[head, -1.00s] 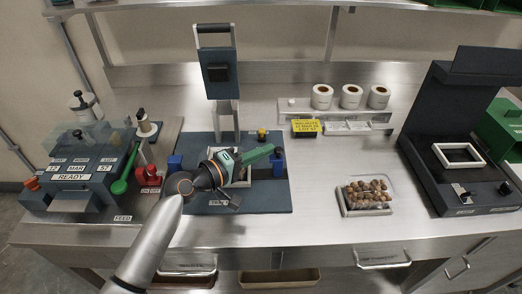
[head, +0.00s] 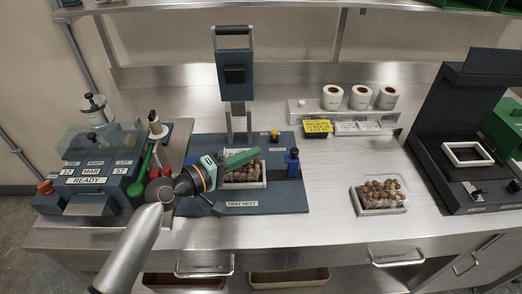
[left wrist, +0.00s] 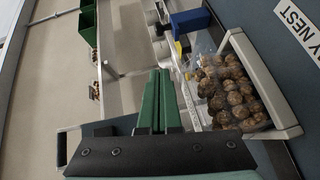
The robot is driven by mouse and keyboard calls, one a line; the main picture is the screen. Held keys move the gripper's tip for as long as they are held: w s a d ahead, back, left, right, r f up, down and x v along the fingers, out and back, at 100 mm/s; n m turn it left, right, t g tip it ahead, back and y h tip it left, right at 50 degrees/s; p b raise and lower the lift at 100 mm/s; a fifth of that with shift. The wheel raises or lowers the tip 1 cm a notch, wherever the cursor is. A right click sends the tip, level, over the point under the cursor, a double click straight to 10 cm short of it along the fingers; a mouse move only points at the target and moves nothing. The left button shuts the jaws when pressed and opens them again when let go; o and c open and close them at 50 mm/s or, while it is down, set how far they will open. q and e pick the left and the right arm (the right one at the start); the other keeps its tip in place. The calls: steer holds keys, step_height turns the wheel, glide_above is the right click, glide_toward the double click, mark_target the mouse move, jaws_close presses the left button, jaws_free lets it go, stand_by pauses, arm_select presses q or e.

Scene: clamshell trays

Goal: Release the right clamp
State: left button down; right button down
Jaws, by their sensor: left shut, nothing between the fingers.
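The right clamp (head: 293,166), a blue block with a dark top, stands at the right edge of the dark tray nest (head: 270,205). It appears as a blue block in the left wrist view (left wrist: 190,20). A pale-rimmed tray (head: 262,184) of round brown items sits in the nest, partly behind my arm. My left gripper (head: 257,153) is shut and empty above the tray, left of the right clamp and apart from it. Its green fingers (left wrist: 158,75) are together in the left wrist view. My right gripper is out of view.
A press-like post (head: 235,75) rises behind the nest. A filled clamshell tray (head: 380,196) lies on the bench to the right. A yellow label block (head: 317,128) and white rolls (head: 360,97) stand behind. The label machine (head: 88,165) is at left. Bench between nest and filled tray is clear.

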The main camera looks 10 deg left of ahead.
arm_select(q)
steer(key=v, duration=0.6)
steer(key=shift+d+b, duration=0.1)
steer(key=shift+b, duration=0.25)
steer(key=shift+s, duration=0.1)
